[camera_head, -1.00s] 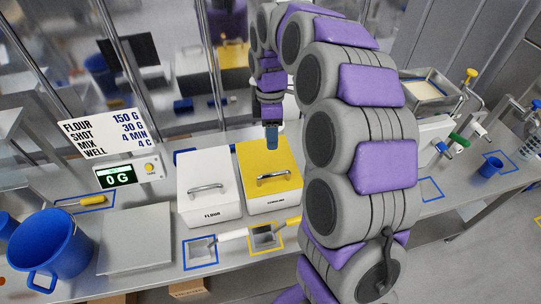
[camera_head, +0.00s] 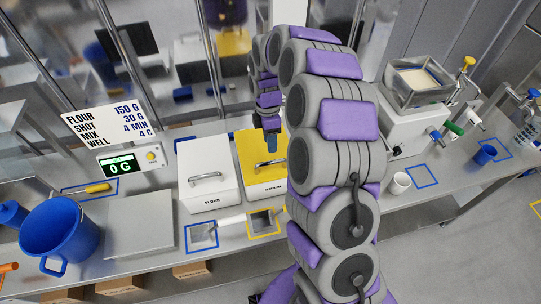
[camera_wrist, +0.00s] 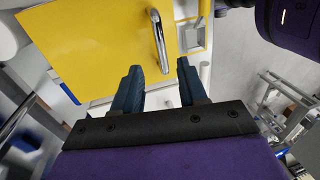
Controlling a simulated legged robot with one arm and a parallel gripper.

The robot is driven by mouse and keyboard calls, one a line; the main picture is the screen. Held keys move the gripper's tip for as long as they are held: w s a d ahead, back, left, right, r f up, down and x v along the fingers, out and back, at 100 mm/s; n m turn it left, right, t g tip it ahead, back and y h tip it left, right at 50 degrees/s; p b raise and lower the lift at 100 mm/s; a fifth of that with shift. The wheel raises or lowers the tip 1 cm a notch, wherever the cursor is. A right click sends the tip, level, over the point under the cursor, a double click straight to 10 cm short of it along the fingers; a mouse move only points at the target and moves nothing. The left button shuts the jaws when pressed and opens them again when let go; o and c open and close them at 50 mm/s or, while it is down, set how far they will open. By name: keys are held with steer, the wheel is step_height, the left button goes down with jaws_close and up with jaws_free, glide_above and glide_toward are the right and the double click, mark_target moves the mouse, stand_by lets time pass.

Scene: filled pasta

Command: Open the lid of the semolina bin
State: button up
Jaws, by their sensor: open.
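The semolina bin is a white box with a yellow lid (camera_head: 252,158), right of the flour bin (camera_head: 207,175) on the steel counter. Its lid lies closed with a metal bar handle (camera_head: 263,168). In the wrist view the yellow lid (camera_wrist: 95,40) fills the upper left, and the handle (camera_wrist: 159,42) stands above the gap between my fingers. My gripper (camera_wrist: 160,78) is open and empty, its fingertips short of the handle in the picture. In the head view my gripper (camera_head: 271,142) hangs over the lid, and my arm hides the bin's right side.
A blue bucket (camera_head: 58,232) and a steel plate (camera_head: 128,222) stand left on the counter. Scoop spots with blue and yellow outlines (camera_head: 263,223) lie in front of the bins.

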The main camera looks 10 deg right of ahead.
steer(key=f, duration=0.2)
steer(key=s+f, duration=0.1)
steer(key=f, duration=0.1)
steer(key=a+f, duration=0.1)
steer(key=f, duration=0.2)
steer(key=shift+s, duration=0.2)
steer(key=shift+d, duration=0.35)
steer(key=c, duration=0.3)
steer(key=shift+a, duration=0.2)
jaws_close()
